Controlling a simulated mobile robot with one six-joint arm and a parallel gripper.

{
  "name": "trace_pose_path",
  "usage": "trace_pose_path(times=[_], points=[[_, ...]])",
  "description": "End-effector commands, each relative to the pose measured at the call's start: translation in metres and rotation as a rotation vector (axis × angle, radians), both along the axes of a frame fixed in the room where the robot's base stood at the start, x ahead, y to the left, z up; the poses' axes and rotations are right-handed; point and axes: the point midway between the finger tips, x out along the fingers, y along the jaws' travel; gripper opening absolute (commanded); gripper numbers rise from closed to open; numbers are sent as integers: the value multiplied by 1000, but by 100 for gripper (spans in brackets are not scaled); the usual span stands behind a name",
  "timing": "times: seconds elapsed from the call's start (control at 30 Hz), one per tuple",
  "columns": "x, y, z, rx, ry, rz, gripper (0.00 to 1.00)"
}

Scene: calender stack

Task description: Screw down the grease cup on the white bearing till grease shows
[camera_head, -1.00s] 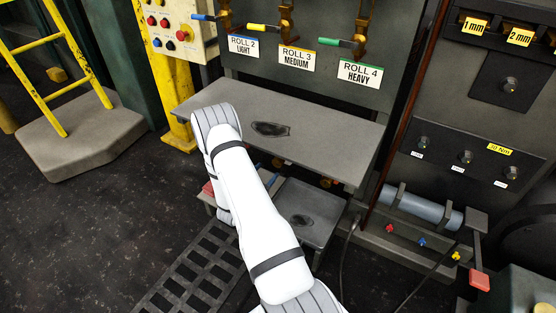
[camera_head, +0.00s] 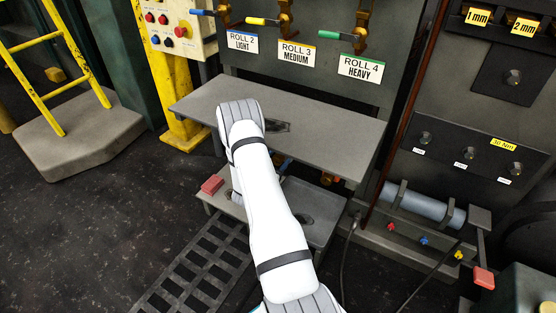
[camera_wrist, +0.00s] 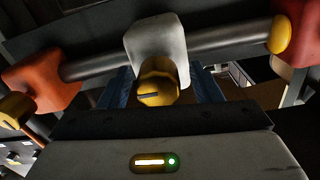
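In the wrist view the white bearing (camera_wrist: 157,38) sits on a grey shaft between a red-orange bearing (camera_wrist: 42,80) at left and another red-orange one (camera_wrist: 298,30) at right. A yellow-brass grease cup (camera_wrist: 158,84) with a dark slot projects from the white bearing toward my wrist. My gripper (camera_wrist: 163,82) has its blue fingers apart, one to each side of the cup. I cannot tell whether either finger touches it. No grease is visible on the bearing. In the head view my arm and the shelf hide the white bearing and most of my gripper.
A grey shelf (camera_head: 330,130) with a dark stain overhangs the lower tray (camera_head: 325,225). A red block (camera_head: 212,185) lies at that tray's left. Three roll levers are above the shelf. A blue-grey cylinder (camera_head: 422,203) lies in a rack at right.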

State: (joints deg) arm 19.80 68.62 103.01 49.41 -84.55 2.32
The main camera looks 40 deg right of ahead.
Motion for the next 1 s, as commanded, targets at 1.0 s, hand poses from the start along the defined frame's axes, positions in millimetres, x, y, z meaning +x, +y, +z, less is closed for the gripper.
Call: trace_pose_path(times=[1.0], points=[[2, 2, -1, 56, -140, 5, 15]])
